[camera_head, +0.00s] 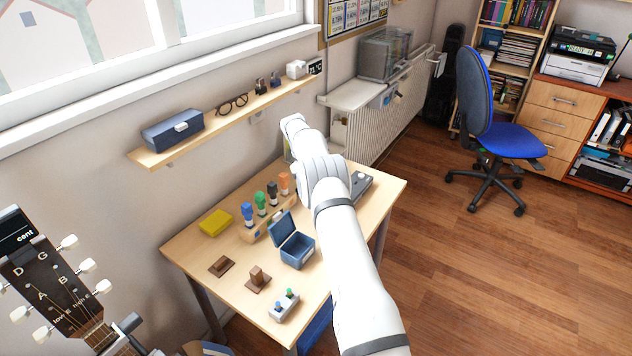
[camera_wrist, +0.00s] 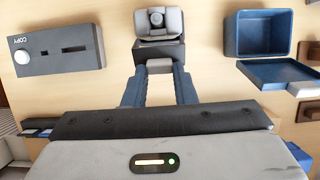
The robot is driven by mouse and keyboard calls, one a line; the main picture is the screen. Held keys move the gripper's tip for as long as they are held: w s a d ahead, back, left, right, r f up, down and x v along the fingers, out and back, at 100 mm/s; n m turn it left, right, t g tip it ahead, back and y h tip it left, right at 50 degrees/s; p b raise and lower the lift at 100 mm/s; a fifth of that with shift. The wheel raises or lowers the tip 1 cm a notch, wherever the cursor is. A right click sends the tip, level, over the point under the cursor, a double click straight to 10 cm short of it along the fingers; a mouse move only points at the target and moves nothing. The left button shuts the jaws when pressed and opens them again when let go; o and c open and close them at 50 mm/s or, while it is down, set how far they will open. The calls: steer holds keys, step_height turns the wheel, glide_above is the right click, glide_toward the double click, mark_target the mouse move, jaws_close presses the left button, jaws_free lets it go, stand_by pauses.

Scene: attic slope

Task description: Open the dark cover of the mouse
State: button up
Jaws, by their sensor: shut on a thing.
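In the wrist view the mouse (camera_wrist: 170,18) is a small grey body with a round dark knob at the top centre. Its dark cover (camera_wrist: 158,50) is the dark block on the near side. My gripper (camera_wrist: 159,68) reaches it from below in the picture, its two fingers shut on the dark cover. How far the cover is lifted or tilted I cannot tell. In the head view my arm hides both the mouse and the fingertips.
A grey box marked COPY (camera_wrist: 60,50) lies left of the mouse. An open blue box (camera_wrist: 230,35) is to the right. On the table stand coloured stamps (camera_head: 262,203), a yellow block (camera_head: 215,222) and a white switch box (camera_head: 284,305). A shelf (camera_head: 155,157) runs along the wall.

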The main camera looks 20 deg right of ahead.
steer(key=shift+w+a+f+g+h, duration=0.15)
steer(key=shift+w+f+g+h, duration=0.15)
steer(key=shift+f+g+h, duration=0.1)
steer(key=o, duration=1)
steer(key=shift+r, duration=0.2)
step_height(320, 180, up, 10)
steer(key=p, duration=0.6)
steer(key=shift+f, duration=0.15)
